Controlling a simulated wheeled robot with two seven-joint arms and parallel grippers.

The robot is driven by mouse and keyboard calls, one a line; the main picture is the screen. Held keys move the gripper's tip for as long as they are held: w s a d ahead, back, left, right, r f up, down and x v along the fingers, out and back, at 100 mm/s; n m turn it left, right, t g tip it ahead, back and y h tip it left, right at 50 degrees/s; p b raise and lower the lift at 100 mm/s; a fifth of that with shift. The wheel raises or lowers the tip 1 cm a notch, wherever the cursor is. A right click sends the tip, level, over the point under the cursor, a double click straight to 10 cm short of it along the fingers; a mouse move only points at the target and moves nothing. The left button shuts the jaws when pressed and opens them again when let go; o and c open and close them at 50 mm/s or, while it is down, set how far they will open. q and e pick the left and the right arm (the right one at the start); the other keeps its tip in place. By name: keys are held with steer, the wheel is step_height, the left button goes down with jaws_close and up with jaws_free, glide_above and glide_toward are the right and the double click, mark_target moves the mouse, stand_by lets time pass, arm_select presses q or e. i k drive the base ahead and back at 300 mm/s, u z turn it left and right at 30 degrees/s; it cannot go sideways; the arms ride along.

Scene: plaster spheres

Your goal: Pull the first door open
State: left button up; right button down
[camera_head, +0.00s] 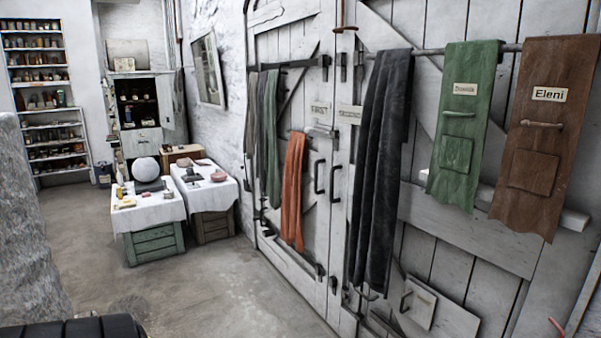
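A pale wooden plank double door fills the right-hand wall and looks shut. Its left leaf (271,222) and right leaf (426,258) meet at a seam near the middle of the view. A dark pull handle (319,177) and a second dark pull handle (335,183) stand side by side at the seam. Neither of my grippers is in view.
Grey, orange (294,192) and dark cloths (381,165) hang over the doors, with green (465,100) and brown aprons (548,110) at right. Cloth-covered tables (150,213) stand at left, one bearing a white sphere (145,169). The concrete floor (215,285) before the doors is clear.

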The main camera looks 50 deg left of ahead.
mark_target(292, 167)
steer(key=u, duration=2.05)
steer(key=i, duration=3.3)
steer(key=u, duration=0.05)
